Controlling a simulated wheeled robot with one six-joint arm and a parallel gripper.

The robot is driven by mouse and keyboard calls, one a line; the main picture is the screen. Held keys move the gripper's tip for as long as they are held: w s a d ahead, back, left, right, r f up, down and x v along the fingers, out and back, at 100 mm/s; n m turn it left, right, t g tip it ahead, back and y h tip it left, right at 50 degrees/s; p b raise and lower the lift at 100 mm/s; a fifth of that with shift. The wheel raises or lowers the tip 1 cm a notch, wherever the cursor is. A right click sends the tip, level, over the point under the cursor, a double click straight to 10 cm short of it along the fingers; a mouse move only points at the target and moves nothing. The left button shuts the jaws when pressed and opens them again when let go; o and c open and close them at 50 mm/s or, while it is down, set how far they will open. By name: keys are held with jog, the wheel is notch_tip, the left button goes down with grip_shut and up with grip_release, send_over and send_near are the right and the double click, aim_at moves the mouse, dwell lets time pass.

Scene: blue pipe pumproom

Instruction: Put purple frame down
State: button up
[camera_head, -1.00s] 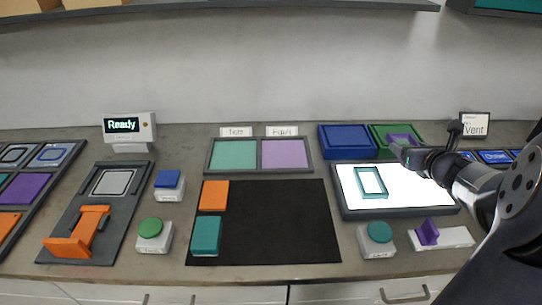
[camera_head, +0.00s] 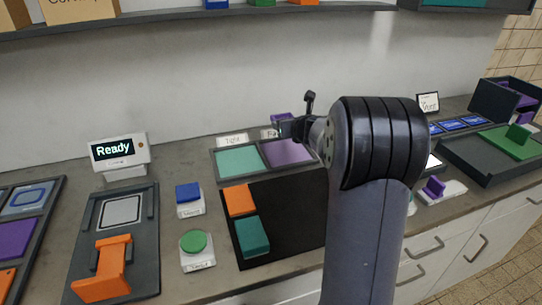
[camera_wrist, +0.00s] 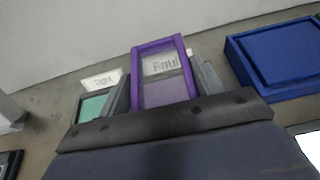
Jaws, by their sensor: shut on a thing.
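The purple frame (camera_wrist: 136,78) is held between the two fingers of my gripper (camera_wrist: 162,88) in the wrist view, with its opening facing the camera. Through the opening I see a label reading "Fault" and part of the purple pad. In the head view my gripper (camera_head: 284,128) is above the back of the purple pad (camera_head: 288,151), with a small bit of the purple frame (camera_head: 279,117) showing. The frame's height above the pad is hard to tell. My arm hides part of the bench on the right.
A teal pad (camera_head: 238,159) lies left of the purple pad in the same tray. In front, a black mat (camera_head: 285,215) holds an orange block (camera_head: 239,200) and a teal block (camera_head: 252,236). A blue tray (camera_wrist: 275,60) stands to the right in the wrist view.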

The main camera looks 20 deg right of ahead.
aim_at(287, 155)
notch_tip(287, 155, down, 9)
jog(key=b, duration=0.5)
jog(key=shift+f, duration=0.2)
jog(key=shift+f+b, duration=0.15)
jog(key=shift+b, duration=0.15)
jog(key=shift+f, duration=0.1)
jog(key=o, duration=1.1)
jog(key=shift+r, duration=0.25)
jog(key=p+v, duration=0.1)
jog(key=v, duration=0.9)
jog(key=shift+s+r, duration=0.2)
jog(key=shift+r, duration=0.05)
jog(key=shift+v, duration=0.75)
jog(key=shift+f, duration=0.15)
